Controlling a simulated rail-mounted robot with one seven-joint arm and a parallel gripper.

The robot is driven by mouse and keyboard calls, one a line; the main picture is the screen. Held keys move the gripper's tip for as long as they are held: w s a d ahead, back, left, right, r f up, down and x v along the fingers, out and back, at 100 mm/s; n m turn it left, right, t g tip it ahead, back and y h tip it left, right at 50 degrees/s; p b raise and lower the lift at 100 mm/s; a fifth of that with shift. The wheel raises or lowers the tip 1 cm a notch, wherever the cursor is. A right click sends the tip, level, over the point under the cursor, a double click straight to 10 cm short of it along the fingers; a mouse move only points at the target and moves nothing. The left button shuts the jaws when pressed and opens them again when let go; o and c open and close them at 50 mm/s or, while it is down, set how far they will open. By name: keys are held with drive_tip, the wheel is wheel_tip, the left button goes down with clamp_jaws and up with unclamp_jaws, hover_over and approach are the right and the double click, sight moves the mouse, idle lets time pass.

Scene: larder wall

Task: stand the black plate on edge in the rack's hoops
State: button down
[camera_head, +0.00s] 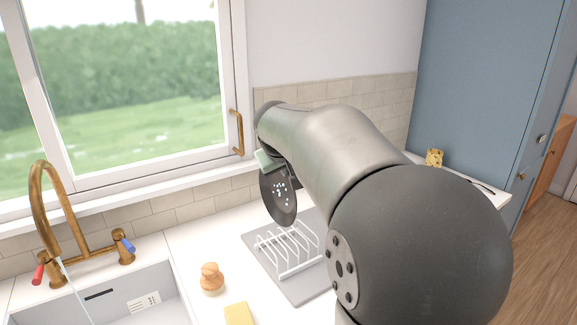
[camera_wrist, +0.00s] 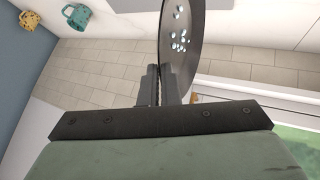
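The black plate (camera_head: 277,197), speckled with light spots, hangs on edge above the rack in the head view. In the wrist view the plate (camera_wrist: 184,45) stands between the two fingers of my gripper (camera_wrist: 166,85), which is shut on its edge. In the head view my gripper (camera_head: 268,163) is partly hidden by my arm. The white hooped rack (camera_head: 290,250) stands on a grey mat (camera_head: 262,262) on the counter. The plate's lower edge is near the back of the hoops; I cannot tell whether it is between them.
A sink with a brass tap (camera_head: 45,200) is at left, its water running. A wooden-handled brush (camera_head: 211,279) and a yellow sponge (camera_head: 239,314) lie left of the mat. A yellow patterned mug (camera_head: 434,158) stands at the back right; a teal mug (camera_wrist: 77,16) shows in the wrist view.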

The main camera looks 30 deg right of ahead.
drive_tip(key=b, duration=0.6)
hover_over(288, 216)
drive_tip(key=s, duration=0.1)
drive_tip(key=f, duration=0.7)
drive_tip(key=shift+a+f, duration=0.15)
drive_tip(key=shift+a, duration=0.25)
drive_tip(key=shift+s+f, duration=0.1)
drive_tip(key=shift+f, duration=0.25)
drive_tip(key=f+b, duration=0.2)
drive_tip(key=shift+w+f, duration=0.2)
drive_tip(key=shift+f, duration=0.2)
drive_tip(key=shift+s+f+b, duration=0.2)
drive_tip(key=shift+b, duration=0.25)
drive_tip(key=shift+s+f+b, duration=0.2)
drive_tip(key=shift+f+b, duration=0.95)
drive_tip(key=shift+f, duration=0.2)
drive_tip(key=c, duration=1.7)
unclamp_jaws()
drive_tip(key=shift+o, duration=1.1)
drive_tip(key=shift+w+d+f, duration=0.1)
drive_tip(key=shift+w+d, duration=0.05)
drive_tip(key=shift+w, duration=0.1)
drive_tip(key=shift+r, duration=0.25)
